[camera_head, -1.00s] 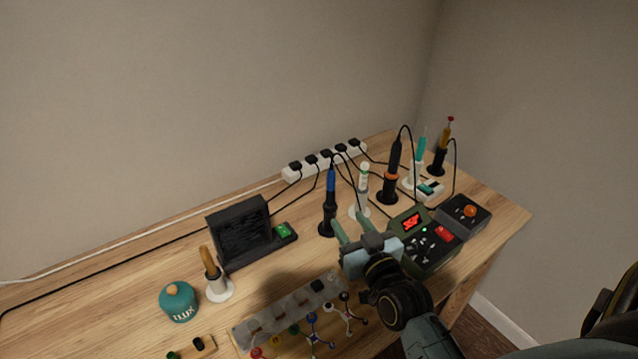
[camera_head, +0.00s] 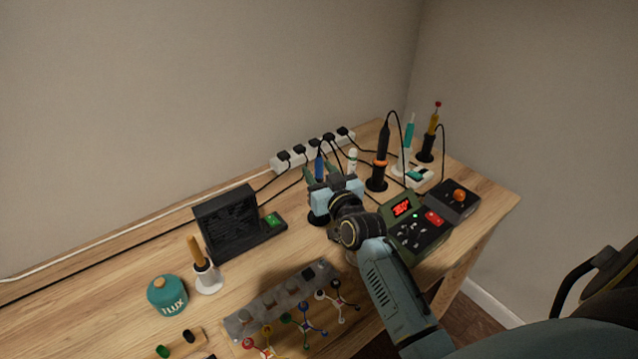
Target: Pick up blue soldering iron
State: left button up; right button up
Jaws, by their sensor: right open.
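The blue soldering iron (camera_head: 319,166) stands upright in its black stand on the wooden table, near the power strip. Its lower part and most of the stand are hidden behind my right gripper. My right gripper (camera_head: 322,176) is open, with its fingers pointing toward the wall at the blue handle. The handle shows between or just behind the fingers; I cannot tell whether they touch it. My left gripper is not in view.
A white iron (camera_head: 352,160) stands just right of the gripper, and an orange-ringed black iron (camera_head: 382,155) beyond it. A green station (camera_head: 415,225) is at right. A black device (camera_head: 229,222) stands left. The power strip (camera_head: 285,163) and cables lie behind.

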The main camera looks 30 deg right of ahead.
jog(key=shift+w, duration=0.25)
grip_shut()
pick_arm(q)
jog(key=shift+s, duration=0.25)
